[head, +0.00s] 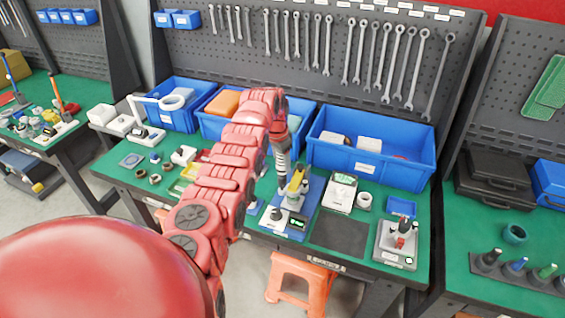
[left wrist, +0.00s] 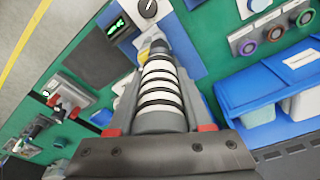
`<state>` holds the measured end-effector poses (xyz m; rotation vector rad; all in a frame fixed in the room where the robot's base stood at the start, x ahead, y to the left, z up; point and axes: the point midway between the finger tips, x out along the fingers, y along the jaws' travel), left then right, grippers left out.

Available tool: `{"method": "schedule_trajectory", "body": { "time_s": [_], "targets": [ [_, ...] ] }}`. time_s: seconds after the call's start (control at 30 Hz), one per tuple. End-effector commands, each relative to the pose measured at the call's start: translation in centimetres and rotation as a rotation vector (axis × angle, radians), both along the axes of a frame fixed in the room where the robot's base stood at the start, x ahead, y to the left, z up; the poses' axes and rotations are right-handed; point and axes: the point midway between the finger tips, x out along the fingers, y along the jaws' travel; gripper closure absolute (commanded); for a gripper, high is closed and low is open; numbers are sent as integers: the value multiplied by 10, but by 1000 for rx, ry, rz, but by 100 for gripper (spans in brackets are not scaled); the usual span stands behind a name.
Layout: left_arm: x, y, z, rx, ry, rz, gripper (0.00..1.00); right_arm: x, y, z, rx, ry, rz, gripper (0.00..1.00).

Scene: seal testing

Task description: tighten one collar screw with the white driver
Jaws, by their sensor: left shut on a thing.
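The white driver (left wrist: 160,92), with black rings along its body, is clamped between the fingers of my left gripper (left wrist: 165,118). In the head view my left gripper (head: 281,150) holds the driver (head: 283,168) with its end pointing down toward a blue test stand (head: 312,190). The stand has a yellow part (head: 296,182), a small green-lit display and a round dial. In the left wrist view the driver's far end overlaps the yellow part (left wrist: 157,43); I cannot tell whether they touch. The collar screws are too small or hidden to make out. My right gripper is not in view.
Blue bins (head: 370,150) stand behind the work area. A white scale (head: 342,190), a dark mat (head: 340,235) and a grey device (head: 396,245) are to the right. Small rings and blocks (head: 155,178) lie on the green top (head: 125,180) at left.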

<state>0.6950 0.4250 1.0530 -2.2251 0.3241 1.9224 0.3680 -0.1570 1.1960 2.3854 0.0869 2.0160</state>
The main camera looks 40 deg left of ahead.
Motion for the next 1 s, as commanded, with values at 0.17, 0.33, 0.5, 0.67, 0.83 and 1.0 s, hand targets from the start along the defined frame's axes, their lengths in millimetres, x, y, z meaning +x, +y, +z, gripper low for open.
{"method": "schedule_trajectory", "body": {
  "time_s": [0.17,0.33,0.5,0.67,0.83,1.0],
  "targets": [
    [1,0,-2,1,-1,-1,100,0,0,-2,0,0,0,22],
    [1,0,-4,1,-2,-1,100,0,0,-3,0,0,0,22],
    [0,0,-7,1,-1,-1,100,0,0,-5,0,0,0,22],
    [1,0,-9,1,-1,-1,100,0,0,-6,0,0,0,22],
    [1,0,-11,1,-2,-1,100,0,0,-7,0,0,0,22],
    [0,0,-13,1,-1,-1,100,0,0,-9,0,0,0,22]
  ]
}}
